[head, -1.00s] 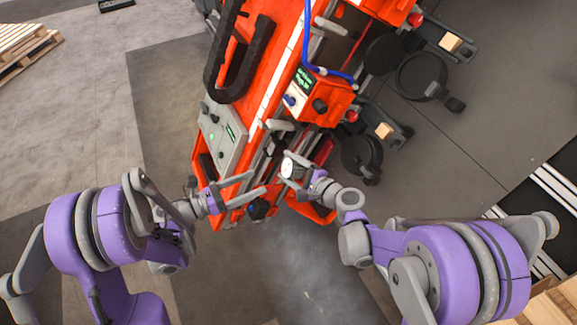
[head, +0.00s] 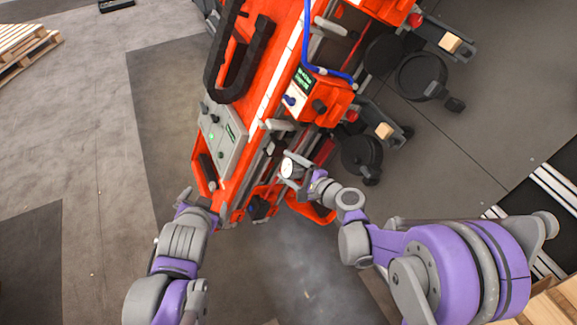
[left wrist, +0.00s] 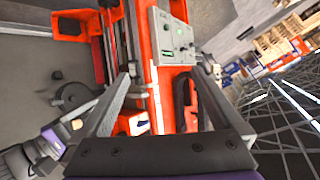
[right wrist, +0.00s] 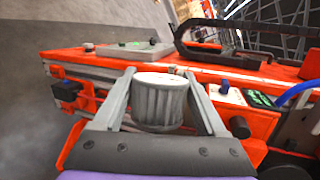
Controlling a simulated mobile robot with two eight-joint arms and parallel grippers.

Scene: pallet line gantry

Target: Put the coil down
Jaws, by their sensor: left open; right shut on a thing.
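The coil, a pale grey ribbed cylinder with a white top (right wrist: 158,100), is between the fingers of my right gripper (head: 294,171). In the head view the coil (head: 287,168) is at the near end of the orange gantry machine (head: 268,85). I cannot tell whether its underside touches the machine. My left gripper (left wrist: 160,80) is open with nothing between its fingers. In the head view it is beside the machine's lower left corner, and its fingertips are hard to make out there.
A grey control panel (head: 221,140) with a green light is on the machine. A black cable chain (head: 240,60) and a blue hose (head: 309,45) run above it. Black casters (head: 422,76) are on the right. Wooden pallets (head: 22,45) lie far left. Floor between my arms is clear.

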